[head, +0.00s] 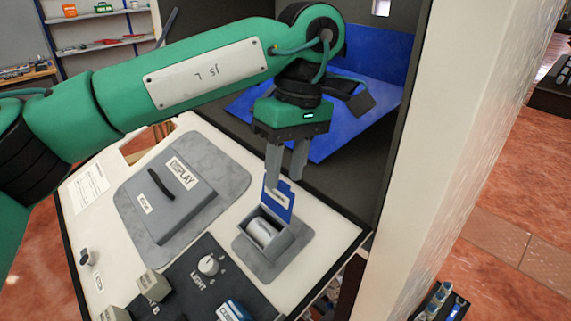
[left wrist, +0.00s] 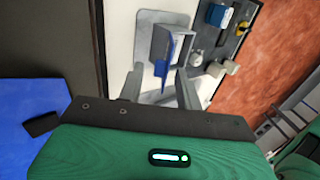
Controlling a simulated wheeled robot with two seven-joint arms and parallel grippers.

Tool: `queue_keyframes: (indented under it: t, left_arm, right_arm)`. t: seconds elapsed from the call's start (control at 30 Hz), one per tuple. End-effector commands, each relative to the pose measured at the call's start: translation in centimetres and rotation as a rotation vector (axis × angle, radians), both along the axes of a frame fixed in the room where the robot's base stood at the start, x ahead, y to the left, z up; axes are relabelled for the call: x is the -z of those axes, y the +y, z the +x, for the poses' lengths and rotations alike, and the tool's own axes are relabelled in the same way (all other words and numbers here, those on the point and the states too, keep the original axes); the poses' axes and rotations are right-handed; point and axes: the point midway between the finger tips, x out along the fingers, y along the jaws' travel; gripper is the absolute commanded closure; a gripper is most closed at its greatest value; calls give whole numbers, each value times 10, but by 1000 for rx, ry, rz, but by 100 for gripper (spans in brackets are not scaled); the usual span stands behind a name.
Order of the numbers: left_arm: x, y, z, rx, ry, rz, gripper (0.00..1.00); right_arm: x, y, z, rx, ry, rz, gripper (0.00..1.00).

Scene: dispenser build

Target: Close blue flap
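The blue flap (head: 279,207) stands raised at the back edge of a small open grey box (head: 284,243) in the head view. A rounded silvery thing (head: 262,232) lies inside the box. My left gripper (head: 283,180) points down at the flap's top, its two fingers apart. In the left wrist view, the flap (left wrist: 168,58) shows edge-on between the directions of the two open fingers (left wrist: 158,92), beside the grey box (left wrist: 159,42). I cannot tell whether a finger touches the flap. My right gripper is not in view.
The box sits on a grey pad on a white panel. A grey lidded case marked DISPLAY (head: 176,206) stands left of it. A dark panel with a LIGHT knob (head: 208,265) lies in front. A blue sheet (head: 325,135) is behind, and a pale wall post (head: 425,150) stands right.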

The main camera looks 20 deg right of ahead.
Motion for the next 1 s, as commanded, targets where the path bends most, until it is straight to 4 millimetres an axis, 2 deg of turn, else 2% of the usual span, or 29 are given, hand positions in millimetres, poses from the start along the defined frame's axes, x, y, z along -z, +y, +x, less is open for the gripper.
queue_keyframes:
  t: [0.37,0.53,1.0]
  left_arm:
    - [4,1,-1,0,0,-1,67]
    - [4,1,-1,0,0,-1,100]
    - [4,1,-1,0,-3,-6,100]
  right_arm:
    - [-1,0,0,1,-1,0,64]
    - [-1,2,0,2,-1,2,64]
    - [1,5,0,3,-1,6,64]
